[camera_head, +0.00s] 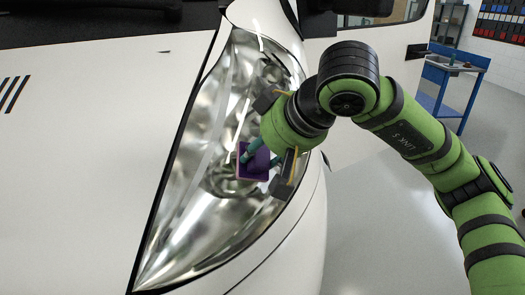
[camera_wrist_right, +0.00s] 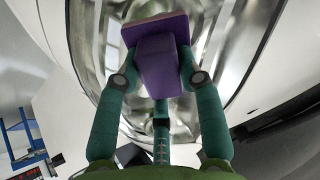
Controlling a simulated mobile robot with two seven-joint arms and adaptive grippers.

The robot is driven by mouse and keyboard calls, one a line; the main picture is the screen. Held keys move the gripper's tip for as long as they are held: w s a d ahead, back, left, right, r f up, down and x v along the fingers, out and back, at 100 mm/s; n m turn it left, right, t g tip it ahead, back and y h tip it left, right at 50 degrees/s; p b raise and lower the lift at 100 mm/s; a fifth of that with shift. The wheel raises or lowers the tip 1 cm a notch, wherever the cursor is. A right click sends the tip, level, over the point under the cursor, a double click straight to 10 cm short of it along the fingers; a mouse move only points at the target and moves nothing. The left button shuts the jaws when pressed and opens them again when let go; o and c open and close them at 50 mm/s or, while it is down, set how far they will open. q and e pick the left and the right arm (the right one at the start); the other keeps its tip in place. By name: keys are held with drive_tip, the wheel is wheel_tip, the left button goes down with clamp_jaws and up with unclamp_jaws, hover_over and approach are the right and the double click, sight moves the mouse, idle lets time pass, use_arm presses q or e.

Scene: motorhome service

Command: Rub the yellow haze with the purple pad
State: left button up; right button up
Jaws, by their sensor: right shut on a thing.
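The purple pad (camera_head: 256,168) is a square plate with a block-shaped grip, held at the middle of the motorhome's headlight (camera_head: 205,178). My right gripper (camera_head: 262,157) is shut on the pad, its teal fingers on either side of the block. In the right wrist view, the pad (camera_wrist_right: 158,65) sits between the fingertips, its plate facing the headlight lens (camera_wrist_right: 212,35). I cannot tell whether the plate touches the lens. The lens looks clear and shiny; I make out no yellow haze on it. The pad and gripper hide part of the lens. My left gripper is not in view.
White bodywork (camera_head: 85,140) surrounds the headlight, with a dark windscreen edge above. A blue workbench (camera_head: 450,85) and a wall rack of red and blue bins (camera_head: 498,22) stand at the back right. The grey floor (camera_head: 385,215) right of the vehicle is clear.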

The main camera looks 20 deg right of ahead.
drive_tip(key=shift+b+x, duration=0.5)
drive_tip(key=shift+x, duration=0.4)
drive_tip(key=shift+w+d+r+p, duration=0.45)
drive_tip(key=shift+w+r, duration=0.05)
drive_tip(key=shift+w, duration=0.1)
drive_tip(key=shift+w+d+r+p, duration=0.4)
drive_tip(key=shift+w+r+p, duration=0.1)
drive_tip(key=shift+w, duration=0.1)
drive_tip(key=shift+w+d, duration=0.15)
drive_tip(key=shift+w, duration=0.05)
drive_tip(key=shift+w+f, duration=0.1)
drive_tip(key=shift+s+a+f+b, duration=0.4)
drive_tip(key=shift+s+f+b, duration=0.1)
drive_tip(key=shift+b, duration=0.2)
drive_tip(key=shift+s+a+f+b, duration=0.3)
drive_tip(key=shift+s+b, duration=0.05)
drive_tip(key=shift+s, duration=0.15)
drive_tip(key=shift+s+a+f+b, duration=0.35)
drive_tip(key=shift+s, duration=0.15)
